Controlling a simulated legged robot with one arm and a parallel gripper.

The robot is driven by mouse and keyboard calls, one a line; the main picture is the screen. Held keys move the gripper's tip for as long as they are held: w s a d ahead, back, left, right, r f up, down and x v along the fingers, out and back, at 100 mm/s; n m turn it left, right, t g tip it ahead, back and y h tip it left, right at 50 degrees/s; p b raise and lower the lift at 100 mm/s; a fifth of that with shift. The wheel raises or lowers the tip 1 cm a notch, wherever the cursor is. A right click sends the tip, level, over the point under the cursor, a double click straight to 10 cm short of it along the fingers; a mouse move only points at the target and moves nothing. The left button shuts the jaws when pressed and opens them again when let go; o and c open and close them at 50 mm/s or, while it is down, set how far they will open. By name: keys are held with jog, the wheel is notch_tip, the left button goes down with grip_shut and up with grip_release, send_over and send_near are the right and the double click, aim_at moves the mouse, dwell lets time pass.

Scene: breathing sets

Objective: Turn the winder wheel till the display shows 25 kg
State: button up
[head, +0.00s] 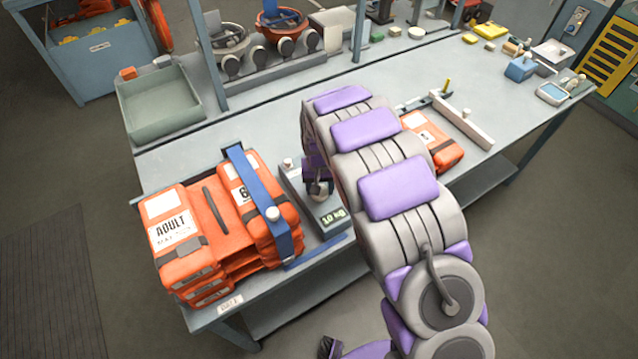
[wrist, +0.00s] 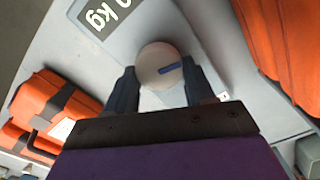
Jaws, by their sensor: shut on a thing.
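The winder wheel (wrist: 158,62) is a pale round disc with a blue mark, between my two dark fingers in the wrist view. My gripper (wrist: 164,84) is shut on its rim, with a finger on either side. In the head view my gripper (head: 318,180) is over the grey winder unit, and my arm and gripper hide most of the wheel. The display (head: 334,217) on the unit's front has small light digits that look like 1.0 kg or 10 kg. In the wrist view the display (wrist: 103,14) is cut off and shows only a 0 and kg.
Orange packs marked ADULT (head: 178,232) with a blue strap (head: 262,205) stand close left of the unit. Another orange pack (head: 432,138) lies right of my arm. A green-grey tray (head: 160,103) sits at the back left. The bench (head: 400,78) is clear behind my arm.

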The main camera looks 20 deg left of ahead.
jog(key=shift+r+m, duration=0.1)
jog(key=shift+m, duration=0.8)
jog(key=o, duration=1)
jog(key=shift+a, duration=0.1)
jog(key=shift+o, duration=0.2)
notch_tip(320, 180, up, 17)
jog(key=p, duration=0.2)
